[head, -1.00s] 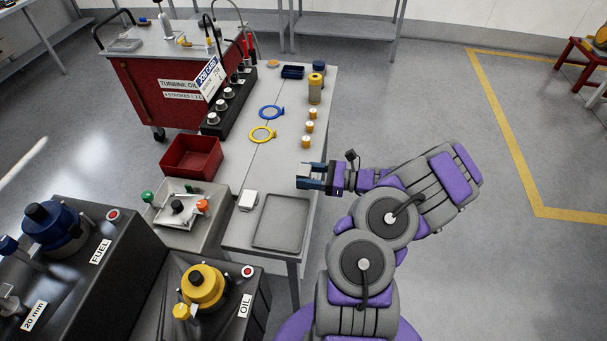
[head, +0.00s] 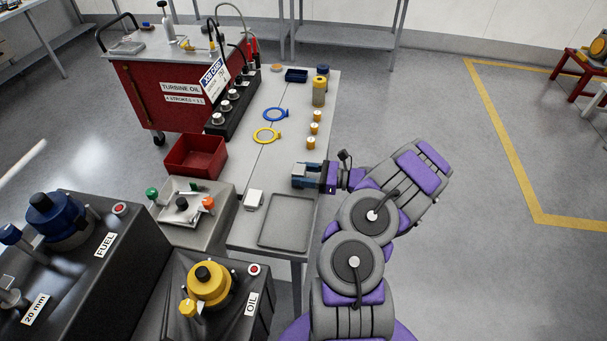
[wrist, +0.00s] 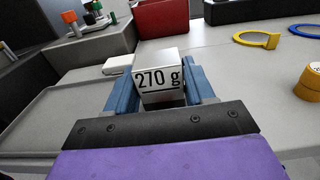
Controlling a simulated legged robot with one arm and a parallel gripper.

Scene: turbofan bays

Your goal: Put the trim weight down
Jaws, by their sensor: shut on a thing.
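The trim weight (wrist: 160,77) is a silver block marked "270 g" in the wrist view. My gripper (wrist: 157,88) is shut on it, with one blue jaw on each side. In the head view my gripper (head: 299,176) is over the right edge of the grey bench (head: 244,228), just beyond a shallow grey tray (head: 285,222). The weight is mostly hidden by the jaws in the head view. I cannot tell whether the weight touches the bench.
A small white block (head: 254,199) lies left of the tray. A red bin (head: 196,155), a yellow ring (head: 267,135), a blue ring (head: 274,114) and several small gold-coloured pieces (head: 315,128) are farther back. The bench between the rings and my gripper is clear.

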